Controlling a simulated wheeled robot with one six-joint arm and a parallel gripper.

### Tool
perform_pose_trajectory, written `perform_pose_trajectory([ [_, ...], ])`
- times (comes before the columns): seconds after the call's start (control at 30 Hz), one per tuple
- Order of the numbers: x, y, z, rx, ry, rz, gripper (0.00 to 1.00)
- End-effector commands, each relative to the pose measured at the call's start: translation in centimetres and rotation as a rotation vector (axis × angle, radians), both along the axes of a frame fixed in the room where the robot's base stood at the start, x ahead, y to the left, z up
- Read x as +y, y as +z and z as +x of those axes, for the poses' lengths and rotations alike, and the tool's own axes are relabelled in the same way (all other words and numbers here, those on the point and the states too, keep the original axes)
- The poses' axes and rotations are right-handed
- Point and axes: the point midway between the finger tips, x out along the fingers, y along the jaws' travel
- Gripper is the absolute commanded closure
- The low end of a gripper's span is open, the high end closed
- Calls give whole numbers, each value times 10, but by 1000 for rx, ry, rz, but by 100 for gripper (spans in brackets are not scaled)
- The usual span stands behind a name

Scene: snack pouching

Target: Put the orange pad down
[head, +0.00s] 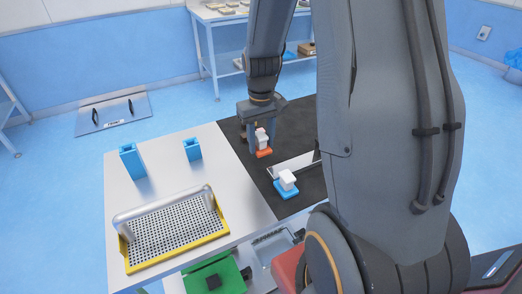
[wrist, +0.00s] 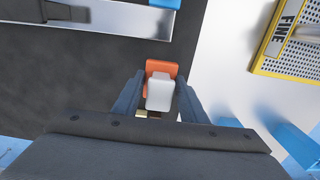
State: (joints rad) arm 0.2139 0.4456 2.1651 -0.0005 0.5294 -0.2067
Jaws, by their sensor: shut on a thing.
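The orange pad (head: 264,153) has a pale block-like grip on top and is at my gripper (head: 262,131), over the dark mat. In the wrist view the orange pad (wrist: 154,68) shows beyond the white block (wrist: 160,94), which sits between the two fingers of my gripper (wrist: 160,88). My gripper is shut on this piece and points down. The pad looks low over the mat; I cannot tell whether it touches it.
A blue pad (head: 285,195) with a white block stands nearer on the dark mat (head: 300,112), beside a grey metal plate (head: 292,165). On the metal table (head: 180,180) stand two blue holders (head: 132,161) and a yellow-framed perforated grater (head: 176,232). Bare mat surrounds the orange pad.

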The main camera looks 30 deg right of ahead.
Motion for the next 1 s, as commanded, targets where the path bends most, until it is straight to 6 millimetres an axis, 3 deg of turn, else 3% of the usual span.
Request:
perform_pose_trajectory([
  [0.3,2,-37,-1,3,3,1,90],
  [0.77,2,-45,0,1,4,0,90],
  [0.8,2,-44,0,1,4,0,57],
  [0.9,2,-44,0,0,3,0,43],
  [1.0,2,-44,0,0,3,0,43],
])
